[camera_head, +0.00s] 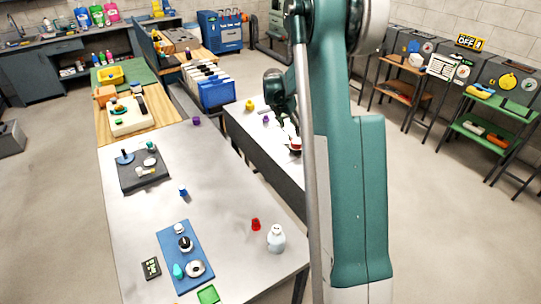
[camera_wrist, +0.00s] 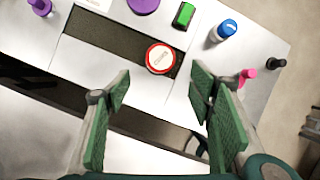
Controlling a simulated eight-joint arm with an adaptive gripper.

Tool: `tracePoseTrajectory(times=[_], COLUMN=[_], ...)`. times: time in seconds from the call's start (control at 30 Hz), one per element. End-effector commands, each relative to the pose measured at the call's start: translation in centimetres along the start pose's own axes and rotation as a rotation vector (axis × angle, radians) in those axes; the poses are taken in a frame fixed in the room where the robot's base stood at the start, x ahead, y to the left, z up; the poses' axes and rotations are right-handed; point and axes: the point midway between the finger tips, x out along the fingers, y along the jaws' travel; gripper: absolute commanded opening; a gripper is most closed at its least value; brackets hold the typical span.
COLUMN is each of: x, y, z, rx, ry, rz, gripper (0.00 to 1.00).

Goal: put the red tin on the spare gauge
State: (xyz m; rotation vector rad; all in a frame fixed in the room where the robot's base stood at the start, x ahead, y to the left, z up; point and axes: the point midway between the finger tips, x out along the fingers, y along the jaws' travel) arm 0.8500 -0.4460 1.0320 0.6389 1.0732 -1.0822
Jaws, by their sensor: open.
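A round red tin (camera_wrist: 160,58) with a white label on top shows in the wrist view, by the end of a dark strip on the white bench. In the head view a red-and-white thing (camera_head: 296,145), probably this tin, is on the bench close to my gripper, partly hidden by my arm. My gripper (camera_wrist: 160,90) is open and empty, with its green fingers spread on either side below the tin in the wrist picture, not closed on it. I cannot tell which thing is the spare gauge.
In the wrist view a green block (camera_wrist: 184,14), a blue cylinder (camera_wrist: 223,30), a purple piece (camera_wrist: 143,4) and a pink piece (camera_wrist: 247,75) stand near the tin. A grey table (camera_head: 135,225) with a red cup (camera_head: 256,224) and a white bottle (camera_head: 276,238) lies to the left.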

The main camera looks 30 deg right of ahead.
Motion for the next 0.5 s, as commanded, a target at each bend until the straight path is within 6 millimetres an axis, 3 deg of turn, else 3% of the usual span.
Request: tracePoseTrajectory(times=[0.27, 0.5], x=[-3.9, -9.6], y=[-0.1, -0.4], z=[-1.8, -4.7], rx=[0.098, 0.258], ry=[-0.001, 0.006], rz=[0.032, 0.085], gripper=[0.53, 0.53])
